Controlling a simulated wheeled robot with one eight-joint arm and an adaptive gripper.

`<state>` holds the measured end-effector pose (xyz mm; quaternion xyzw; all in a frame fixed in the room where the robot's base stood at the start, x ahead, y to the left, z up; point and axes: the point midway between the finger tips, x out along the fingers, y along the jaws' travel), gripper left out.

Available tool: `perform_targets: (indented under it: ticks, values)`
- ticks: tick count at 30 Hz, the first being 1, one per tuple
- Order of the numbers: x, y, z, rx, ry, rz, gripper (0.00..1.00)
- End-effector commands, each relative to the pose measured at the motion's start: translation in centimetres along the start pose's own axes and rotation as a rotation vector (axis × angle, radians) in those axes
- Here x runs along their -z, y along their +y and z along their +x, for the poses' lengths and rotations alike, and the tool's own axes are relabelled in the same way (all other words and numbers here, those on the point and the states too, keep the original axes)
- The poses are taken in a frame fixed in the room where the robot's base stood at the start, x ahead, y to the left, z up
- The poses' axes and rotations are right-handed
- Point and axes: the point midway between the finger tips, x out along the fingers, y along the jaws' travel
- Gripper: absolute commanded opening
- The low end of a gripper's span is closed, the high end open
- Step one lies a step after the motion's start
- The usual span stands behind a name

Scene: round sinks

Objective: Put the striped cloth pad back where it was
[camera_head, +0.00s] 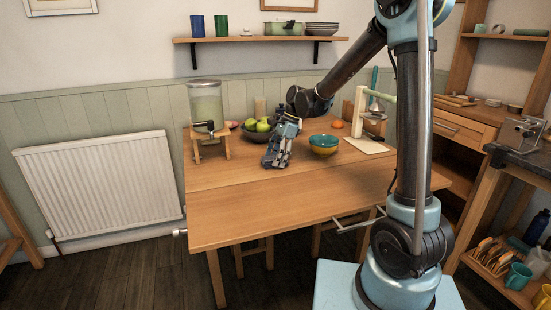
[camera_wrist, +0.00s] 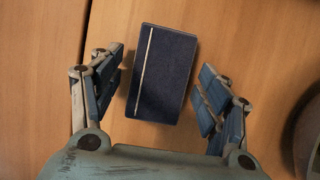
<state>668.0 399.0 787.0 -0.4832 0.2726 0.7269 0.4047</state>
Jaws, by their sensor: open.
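A dark blue rectangular pad with one pale stripe along its left side shows in the wrist view; this looks like the striped cloth pad (camera_wrist: 164,75). It lies on the wooden table (camera_wrist: 35,90), near a seam in the boards. My gripper (camera_wrist: 162,88) is open, with one finger on each side of the pad and a gap on both sides. In the head view my gripper (camera_head: 274,162) is low over the table (camera_head: 270,205), left of the teal and orange bowls. I cannot make out the pad there.
The stacked bowls (camera_head: 324,144) stand close to the right of my gripper. A bowl of green fruit (camera_head: 258,128) is behind it, and a glass dispenser (camera_head: 206,105) on a wooden stand is to the left. The front of the table is clear.

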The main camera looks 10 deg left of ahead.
Motion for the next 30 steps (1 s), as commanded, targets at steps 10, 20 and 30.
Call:
perform_targets:
  ticks: [10,20,30]
  values:
    - [0.0,0.0,-1.6,0.001,0.0,0.002,0.69]
    - [0.0,0.0,-7.7,0.001,0.0,0.003,0.69]
    - [0.0,0.0,-11.8,0.001,0.0,0.002,0.69]
